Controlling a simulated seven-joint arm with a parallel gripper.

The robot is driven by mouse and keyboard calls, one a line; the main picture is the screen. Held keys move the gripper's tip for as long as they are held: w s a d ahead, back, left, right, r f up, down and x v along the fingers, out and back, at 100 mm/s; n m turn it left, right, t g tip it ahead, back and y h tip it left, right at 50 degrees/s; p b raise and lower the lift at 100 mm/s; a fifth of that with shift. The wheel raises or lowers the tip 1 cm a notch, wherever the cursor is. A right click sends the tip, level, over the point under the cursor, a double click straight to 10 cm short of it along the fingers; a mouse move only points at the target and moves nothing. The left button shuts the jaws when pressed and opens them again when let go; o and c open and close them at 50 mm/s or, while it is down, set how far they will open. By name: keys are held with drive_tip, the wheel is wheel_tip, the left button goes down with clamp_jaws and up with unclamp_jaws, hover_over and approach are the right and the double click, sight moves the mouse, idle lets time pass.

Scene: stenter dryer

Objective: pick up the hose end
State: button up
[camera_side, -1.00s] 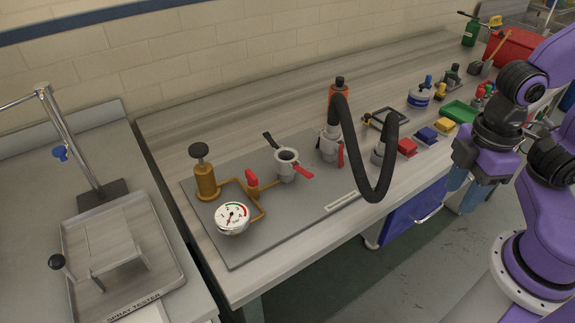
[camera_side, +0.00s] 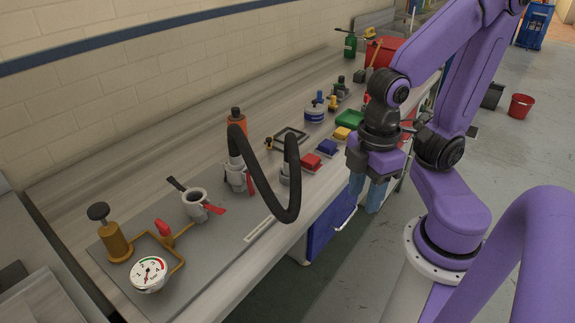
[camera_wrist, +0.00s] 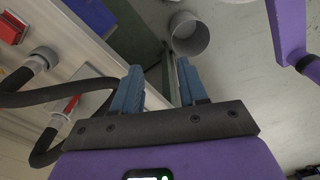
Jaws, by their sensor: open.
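The black hose (camera_side: 290,212) bends in a deep loop over the front of the bench. Its left side rises to a grey coupling with a red lever (camera_side: 237,178). Its other end goes down to a grey cuff (camera_side: 286,177) near a red block, and how the cuff rests is partly hidden by the hose. In the wrist view the grey cuff on the hose (camera_wrist: 43,58) is at the left, outside my fingers. My gripper (camera_side: 366,203) is open and empty, with blue fingers pointing down, right of the hose end and apart from it. Its fingers also show in the wrist view (camera_wrist: 159,76).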

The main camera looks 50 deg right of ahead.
drive_tip(key=o, duration=0.4)
drive_tip(key=shift+c, duration=0.2)
wheel_tip(320, 180, up, 6)
drive_tip(key=n, duration=0.8)
hover_over(289, 168)
drive_tip(key=w, duration=0.1)
drive_tip(key=f, duration=1.1)
drive_tip(key=d+f, duration=0.1)
drive_tip(key=f, duration=0.4)
drive_tip(key=shift+s+f, duration=0.1)
drive_tip(key=shift+f, duration=0.3)
